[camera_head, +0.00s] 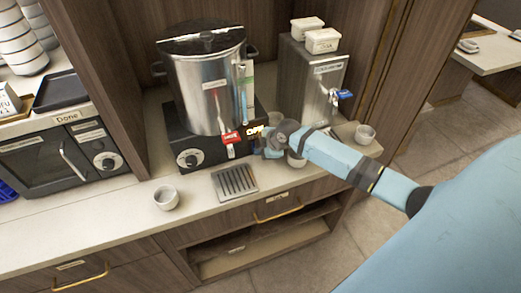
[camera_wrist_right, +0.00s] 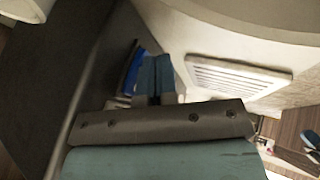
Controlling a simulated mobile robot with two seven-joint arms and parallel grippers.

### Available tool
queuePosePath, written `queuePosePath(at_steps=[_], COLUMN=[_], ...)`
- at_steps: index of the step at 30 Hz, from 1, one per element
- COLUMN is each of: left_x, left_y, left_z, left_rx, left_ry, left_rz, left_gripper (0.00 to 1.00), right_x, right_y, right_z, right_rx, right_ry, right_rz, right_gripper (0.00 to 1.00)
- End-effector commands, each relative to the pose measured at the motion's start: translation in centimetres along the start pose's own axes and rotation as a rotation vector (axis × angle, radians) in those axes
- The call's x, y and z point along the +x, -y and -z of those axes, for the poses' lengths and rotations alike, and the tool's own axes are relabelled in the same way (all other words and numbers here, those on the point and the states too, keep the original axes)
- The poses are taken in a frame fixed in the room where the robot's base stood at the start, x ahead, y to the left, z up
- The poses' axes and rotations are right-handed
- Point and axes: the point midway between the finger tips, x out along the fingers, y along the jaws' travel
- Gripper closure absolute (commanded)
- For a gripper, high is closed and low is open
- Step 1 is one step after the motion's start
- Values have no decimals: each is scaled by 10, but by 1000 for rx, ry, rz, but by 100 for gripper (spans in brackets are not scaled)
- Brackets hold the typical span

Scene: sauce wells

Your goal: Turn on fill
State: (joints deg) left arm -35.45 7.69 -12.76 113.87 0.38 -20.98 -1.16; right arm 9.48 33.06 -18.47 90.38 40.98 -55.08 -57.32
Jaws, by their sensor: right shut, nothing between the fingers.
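A steel urn (camera_head: 209,85) with a black lid stands on a black base (camera_head: 206,150) with a round knob (camera_head: 190,158) and a small lit label. A red tap handle (camera_head: 231,137) hangs at its front. My right gripper (camera_head: 268,148) is at the right front of the base, partly hidden by its own wrist. In the wrist view its fingers (camera_wrist_right: 155,78) are together with nothing between them, close to a dark surface. Whether they touch it cannot be told. No part is clearly readable as a fill control. My left gripper is not in view.
A grey dispenser (camera_head: 311,85) with a blue tap (camera_head: 341,94) stands to the right. A metal drip grate (camera_head: 235,181) lies in front. A dark oven (camera_head: 60,160) is at left.

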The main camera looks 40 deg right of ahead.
Motion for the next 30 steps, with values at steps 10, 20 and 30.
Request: queuePosePath(at_steps=[10, 20, 30], left_x=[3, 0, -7], left_y=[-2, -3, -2], left_z=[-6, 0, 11], left_rx=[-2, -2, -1], left_ry=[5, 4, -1], left_rz=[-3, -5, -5], left_gripper=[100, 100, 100], right_x=[3, -1, -11], right_y=[-3, -6, -11], right_z=[-1, 1, 6], right_rx=[-21, -20, -19], right_ry=[-9, -9, -9], right_rz=[-51, -50, -51], right_gripper=[100, 100, 100])
